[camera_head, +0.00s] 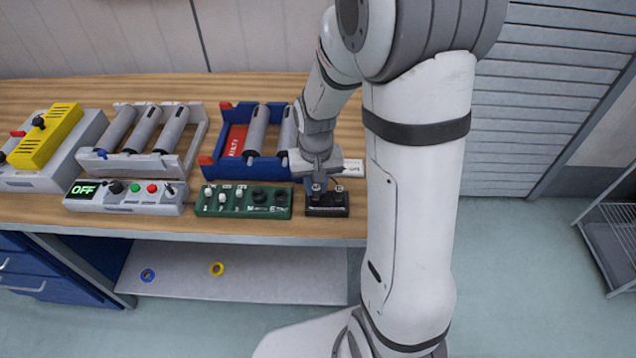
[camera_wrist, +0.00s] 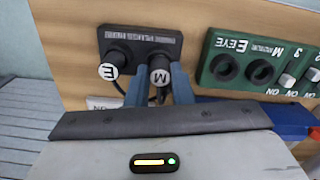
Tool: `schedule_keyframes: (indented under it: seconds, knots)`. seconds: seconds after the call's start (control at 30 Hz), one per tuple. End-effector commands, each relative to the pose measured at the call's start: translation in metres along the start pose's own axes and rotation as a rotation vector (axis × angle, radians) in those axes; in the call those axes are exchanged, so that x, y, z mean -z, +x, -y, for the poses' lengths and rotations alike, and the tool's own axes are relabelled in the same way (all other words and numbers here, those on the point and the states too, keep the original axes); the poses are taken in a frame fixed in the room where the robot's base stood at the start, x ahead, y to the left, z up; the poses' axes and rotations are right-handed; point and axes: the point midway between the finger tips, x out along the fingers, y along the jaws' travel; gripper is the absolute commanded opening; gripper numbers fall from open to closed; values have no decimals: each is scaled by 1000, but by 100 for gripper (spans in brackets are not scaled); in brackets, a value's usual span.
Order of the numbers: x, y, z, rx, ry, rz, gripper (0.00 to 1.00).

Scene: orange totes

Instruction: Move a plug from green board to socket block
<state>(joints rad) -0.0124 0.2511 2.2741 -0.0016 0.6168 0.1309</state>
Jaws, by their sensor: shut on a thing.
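The black socket block (camera_head: 327,211) stands at the table's front edge, right of the green board (camera_head: 243,213). In the wrist view the socket block (camera_wrist: 140,36) bears two dark plugs with white round caps. The plug marked E (camera_wrist: 108,71) is on the left, standing in its socket. My gripper (camera_wrist: 160,84) has its blue fingers shut around the plug marked M (camera_wrist: 160,72). That plug is at the right-hand socket; its lower end is partly hidden, so I cannot tell if it is fully seated. The green board (camera_wrist: 262,42) shows two empty dark round sockets here.
A grey control box (camera_head: 125,208) with an OFF display stands left of the green board. Behind are a blue roller stand (camera_head: 207,160) with a red plate and a grey roller stand (camera_head: 190,165). A yellow-topped box (camera_head: 45,140) is at far left. Two rings lie on the lower shelf (camera_head: 245,280).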

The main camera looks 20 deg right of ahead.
Motion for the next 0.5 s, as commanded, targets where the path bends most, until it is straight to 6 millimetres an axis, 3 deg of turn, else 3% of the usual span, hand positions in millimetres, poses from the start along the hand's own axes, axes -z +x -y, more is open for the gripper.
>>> schedule_keyframes:
  seconds: [0.13, 0.17, 0.43, 0.5]
  knots:
    - [0, 3, 0, 0, 0, 0, 0]
    - [0, 2, 0, 0, 0, 0, 22]
    - [0, 2, 0, 0, 1, 0, 44]
    - [0, 2, 0, 0, 1, 0, 46]
